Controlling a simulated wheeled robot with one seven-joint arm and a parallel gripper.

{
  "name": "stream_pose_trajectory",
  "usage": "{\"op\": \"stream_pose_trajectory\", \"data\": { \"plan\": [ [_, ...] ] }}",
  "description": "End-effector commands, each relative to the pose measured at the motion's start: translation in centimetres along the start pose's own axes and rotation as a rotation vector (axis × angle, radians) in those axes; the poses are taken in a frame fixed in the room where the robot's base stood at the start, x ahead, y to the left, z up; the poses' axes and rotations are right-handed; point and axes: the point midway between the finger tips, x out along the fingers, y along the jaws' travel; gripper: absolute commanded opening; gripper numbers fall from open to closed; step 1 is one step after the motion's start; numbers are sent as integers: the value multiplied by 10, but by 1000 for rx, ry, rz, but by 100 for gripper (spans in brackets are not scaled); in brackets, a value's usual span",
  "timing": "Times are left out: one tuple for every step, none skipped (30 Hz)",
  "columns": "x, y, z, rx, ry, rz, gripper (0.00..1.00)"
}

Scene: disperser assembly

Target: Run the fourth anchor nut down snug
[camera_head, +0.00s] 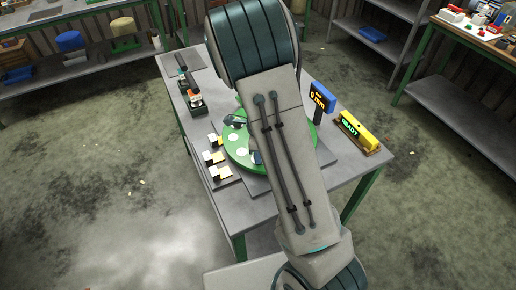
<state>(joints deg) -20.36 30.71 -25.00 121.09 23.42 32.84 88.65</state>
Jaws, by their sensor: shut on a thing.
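A round green disc (237,150) with pale round spots lies on a grey plate on the workbench (225,205). My arm crosses the picture from bottom to top and covers the right part of the disc. Small dark pieces show on the disc at its upper edge (236,120) and beside my arm (256,157); I cannot tell what they are. My gripper does not show; my arm hides the space where it could be. No anchor nut can be made out, and the fourth one's seat cannot be told.
Several small white, yellow and black blocks (214,157) lie left of the disc. A blue display (322,97) reads "0 mm". A yellow device (358,131) reads "READY" at the bench's right edge. A dark holder with tools (193,98) stands at the back left. Shelves stand behind.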

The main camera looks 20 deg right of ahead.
Motion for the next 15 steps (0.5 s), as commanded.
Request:
{"op": "stream_pose_trajectory", "data": {
  "plan": [
    [-3,0,0,26,0,-1,4],
    [-3,0,0,42,0,-2,4],
    [-3,-1,0,60,0,-2,4],
    [-3,-1,0,72,0,-2,4],
    [-2,-1,0,84,0,-2,4],
    [-2,-1,0,99,0,-2,4],
    [-2,-1,0,109,0,-2,4],
    [-2,-1,0,117,-1,-2,4],
    [-2,-1,0,126,-1,-2,4],
    [-2,-1,0,132,0,-2,4],
    [-1,-1,0,137,0,-2,4],
    [-1,-1,0,142,0,-2,4],
    [-1,-1,0,145,0,-2,4],
    [-1,-1,0,148,-1,-3,4],
    [-1,-1,0,150,-1,-3,4]
  ]
}}
